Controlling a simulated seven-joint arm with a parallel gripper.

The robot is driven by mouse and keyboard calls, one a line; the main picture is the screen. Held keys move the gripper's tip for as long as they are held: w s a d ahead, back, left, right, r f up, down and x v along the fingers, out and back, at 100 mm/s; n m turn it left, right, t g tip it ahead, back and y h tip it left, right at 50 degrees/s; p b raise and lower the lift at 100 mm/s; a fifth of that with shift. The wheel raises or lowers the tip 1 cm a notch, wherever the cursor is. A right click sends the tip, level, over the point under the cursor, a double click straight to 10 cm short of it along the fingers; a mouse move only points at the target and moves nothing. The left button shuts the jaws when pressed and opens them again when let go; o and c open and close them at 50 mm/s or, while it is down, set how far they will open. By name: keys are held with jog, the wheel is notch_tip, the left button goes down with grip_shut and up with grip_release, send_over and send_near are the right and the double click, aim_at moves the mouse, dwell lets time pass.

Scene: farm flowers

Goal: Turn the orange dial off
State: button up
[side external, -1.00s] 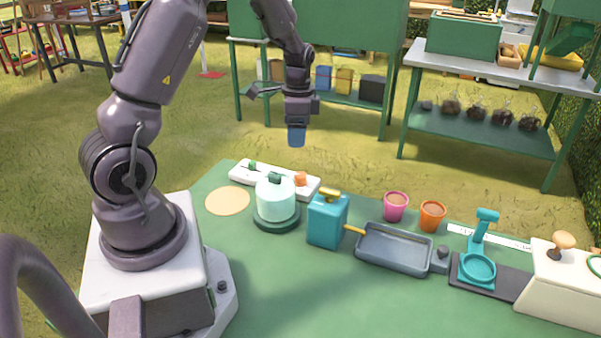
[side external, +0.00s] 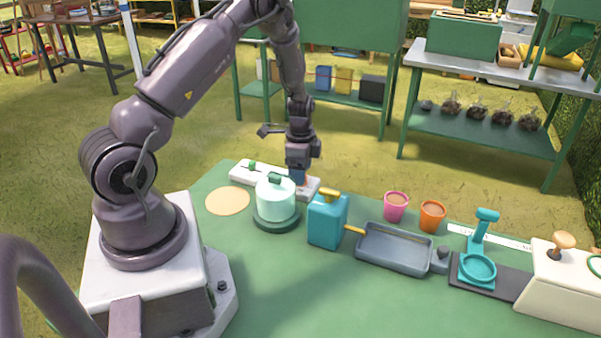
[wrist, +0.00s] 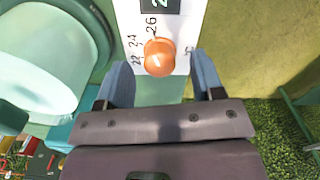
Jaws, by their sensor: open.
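The orange dial (wrist: 159,57) sits on a white panel (wrist: 185,20) with printed numbers around it, such as 22, 24 and 26. A pale mark shows on the dial's face. My gripper (wrist: 163,80) is open in the wrist view, with one blue finger on each side and the dial ahead, between the fingertip lines. In the side external view my gripper (side external: 299,178) is low over the right end of the white panel (side external: 243,174) and hides most of the dial. I cannot tell whether the fingers touch the dial.
A pale glass jar with a green lid (side external: 275,196) stands close in front of the panel. A teal can (side external: 327,220), a grey tray (side external: 393,248), a pink pot (side external: 396,206) and an orange pot (side external: 432,215) stand to the right. The front of the green table is clear.

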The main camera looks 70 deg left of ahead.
jog(key=shift+f, duration=0.55)
jog(key=c, duration=0.9)
